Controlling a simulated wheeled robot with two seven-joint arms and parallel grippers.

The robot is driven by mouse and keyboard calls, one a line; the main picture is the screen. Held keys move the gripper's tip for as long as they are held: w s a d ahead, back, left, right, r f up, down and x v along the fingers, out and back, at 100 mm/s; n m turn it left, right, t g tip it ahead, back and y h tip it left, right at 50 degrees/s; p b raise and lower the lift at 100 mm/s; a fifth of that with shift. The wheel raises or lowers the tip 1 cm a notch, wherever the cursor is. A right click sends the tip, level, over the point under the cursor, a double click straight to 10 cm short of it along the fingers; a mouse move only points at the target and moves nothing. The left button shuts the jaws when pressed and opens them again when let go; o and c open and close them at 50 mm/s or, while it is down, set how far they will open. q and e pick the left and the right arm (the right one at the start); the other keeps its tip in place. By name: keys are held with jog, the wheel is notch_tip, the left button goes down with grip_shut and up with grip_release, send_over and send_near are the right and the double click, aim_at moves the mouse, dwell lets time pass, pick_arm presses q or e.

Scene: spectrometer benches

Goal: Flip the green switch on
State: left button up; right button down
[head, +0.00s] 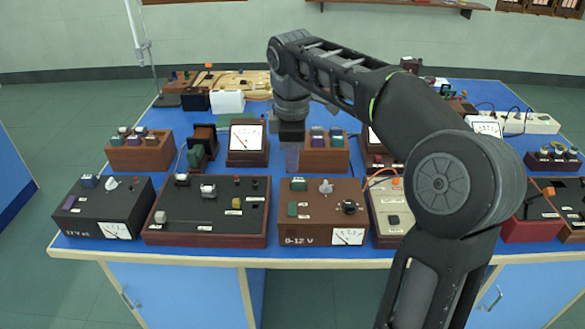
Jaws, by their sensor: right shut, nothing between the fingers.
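A small green switch (292,209) sits on the left part of the top of the brown 0-12 V box (318,222), which stands at the front edge of the blue bench. Whether it is on or off is too small to tell. My right arm reaches over the bench from the right. My right gripper (291,142) points down behind the brown box, close to a wooden block with coloured parts (326,155). It is shut and holds nothing; it is apart from the green switch. My left gripper is not in view.
A black 12 V box (103,208), a long dark-red board (207,235) and a beige box (390,220) line the front. A meter (246,140) and a green coil (196,156) stand behind. Bare blue bench shows between the rows.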

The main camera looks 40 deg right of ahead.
aim_at(293, 209)
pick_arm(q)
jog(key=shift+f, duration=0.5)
pick_arm(e)
jog(key=f, duration=0.4)
jog(key=w+f, duration=0.1)
jog(key=f, duration=0.3)
jog(key=d+f, duration=0.1)
jog(key=f, duration=0.3)
jog(key=shift+w+f, duration=0.1)
jog(key=shift+w, duration=0.05)
jog(key=shift+d+f, duration=0.1)
jog(key=shift+f, duration=0.15)
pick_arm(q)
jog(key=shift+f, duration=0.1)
pick_arm(e)
jog(key=shift+a+f, duration=0.1)
jog(key=shift+a, duration=0.1)
jog(key=shift+s+a, duration=0.3)
jog(key=shift+s, duration=0.3)
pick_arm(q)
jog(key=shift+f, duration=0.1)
pick_arm(e)
jog(key=shift+r, duration=0.2)
